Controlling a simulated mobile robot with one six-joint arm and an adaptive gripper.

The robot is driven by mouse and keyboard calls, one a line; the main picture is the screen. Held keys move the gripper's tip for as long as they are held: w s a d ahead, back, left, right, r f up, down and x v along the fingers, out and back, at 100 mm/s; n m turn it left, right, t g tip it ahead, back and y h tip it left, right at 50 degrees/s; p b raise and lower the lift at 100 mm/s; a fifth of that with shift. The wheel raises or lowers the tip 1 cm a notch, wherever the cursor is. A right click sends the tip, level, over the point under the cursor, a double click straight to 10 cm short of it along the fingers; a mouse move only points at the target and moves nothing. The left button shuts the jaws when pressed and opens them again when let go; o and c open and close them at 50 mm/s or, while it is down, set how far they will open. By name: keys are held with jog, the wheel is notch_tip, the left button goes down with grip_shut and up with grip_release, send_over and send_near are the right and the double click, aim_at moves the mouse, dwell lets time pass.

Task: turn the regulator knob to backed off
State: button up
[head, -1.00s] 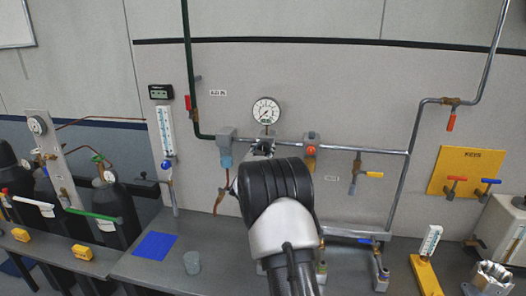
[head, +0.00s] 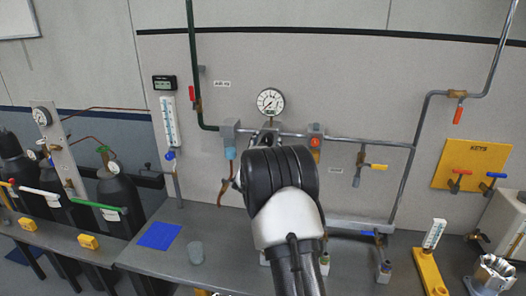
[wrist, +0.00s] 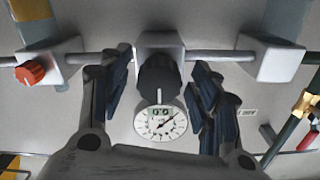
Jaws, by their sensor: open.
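The regulator knob (wrist: 157,78) is black and round, on a grey valve body (wrist: 160,44) set in a pipe, in the wrist view. My gripper (wrist: 157,92) is open, with one dark finger on each side of the knob and a gap on both sides. A white dial gauge (wrist: 160,122) is beside the knob; the same gauge (head: 270,101) shows on the wall in the head view. There my black wrist hides the knob and most of the gripper.
In the wrist view, grey blocks stand on the pipe on both sides, one with an orange-red knob (wrist: 30,73). In the head view, a yellow-handled valve (head: 378,167) hangs to the right.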

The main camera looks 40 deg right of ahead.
jog(key=v, duration=1)
jog(key=shift+s+a, duration=0.25)
jog(key=shift+s, duration=0.1)
jog(key=shift+r, duration=0.1)
